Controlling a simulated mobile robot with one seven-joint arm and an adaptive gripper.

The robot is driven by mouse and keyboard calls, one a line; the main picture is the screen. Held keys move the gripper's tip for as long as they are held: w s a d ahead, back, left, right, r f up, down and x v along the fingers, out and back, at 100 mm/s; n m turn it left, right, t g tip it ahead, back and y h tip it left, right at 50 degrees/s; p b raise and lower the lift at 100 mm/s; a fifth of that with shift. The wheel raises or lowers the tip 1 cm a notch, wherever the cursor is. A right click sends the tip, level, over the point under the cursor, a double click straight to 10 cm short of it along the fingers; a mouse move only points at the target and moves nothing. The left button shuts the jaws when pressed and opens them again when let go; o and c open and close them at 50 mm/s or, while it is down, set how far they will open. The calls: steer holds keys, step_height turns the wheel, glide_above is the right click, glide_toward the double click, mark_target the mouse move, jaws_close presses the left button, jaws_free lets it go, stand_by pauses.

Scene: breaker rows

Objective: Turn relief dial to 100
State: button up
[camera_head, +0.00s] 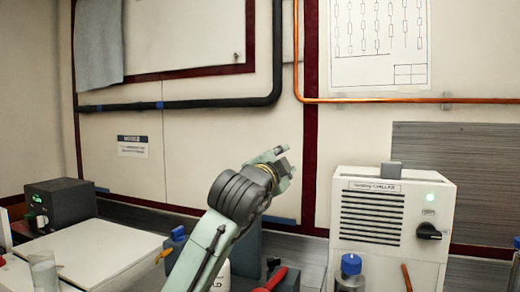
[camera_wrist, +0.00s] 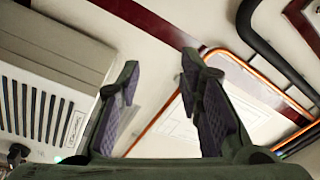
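I see no dial clearly marked relief, and no 100 mark is readable. A black knob (camera_head: 428,231) sits on the front right of the white chiller (camera_head: 375,259), below a green light. I cannot tell whether it is the relief dial. My gripper (camera_head: 284,161) is raised in front of the wall, left of the chiller and well apart from the knob. In the wrist view my gripper (camera_wrist: 160,62) has its two fingers spread, with nothing between them.
A small grey block (camera_head: 391,170) lies on the chiller. A blue-capped bottle (camera_head: 350,272) and a red-handled item (camera_head: 272,280) stand low in front. A black box (camera_head: 60,203) and white case (camera_head: 95,252) are at left. Copper pipe (camera_head: 400,100) runs along the wall.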

steer(key=s+a+r+n+t, duration=0.2)
steer(key=a+r+t, duration=0.1)
steer(key=a+r, duration=0.1)
steer(key=shift+s+a, duration=0.4)
steer(key=shift+a, duration=0.4)
